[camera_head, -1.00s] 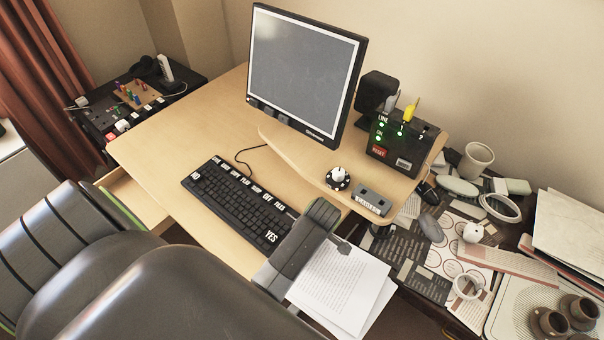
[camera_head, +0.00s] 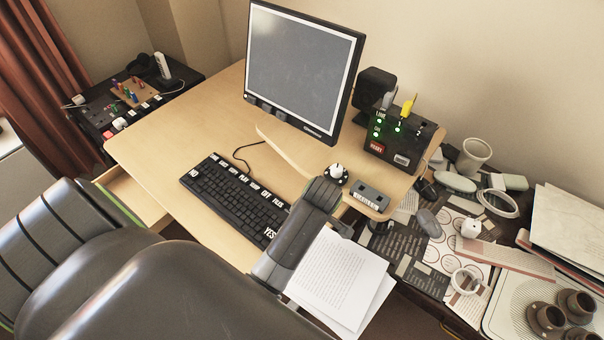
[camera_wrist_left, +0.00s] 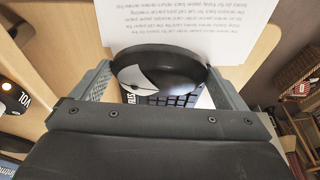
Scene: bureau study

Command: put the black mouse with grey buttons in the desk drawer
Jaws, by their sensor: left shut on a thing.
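My left gripper (camera_wrist_left: 160,88) is shut on the black mouse with grey buttons (camera_wrist_left: 145,62), which sits between the two fingers in the left wrist view. In the head view my left arm reaches over the right end of the keyboard, beside the papers; its own links hide the mouse there. My right gripper is not in view.
The keyboard (camera_head: 225,195), monitor (camera_head: 303,70) and black switch box (camera_head: 400,140) stand on the desk (camera_head: 175,135). Papers (camera_head: 338,280) lie right of my arm. The desk's left part is clear.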

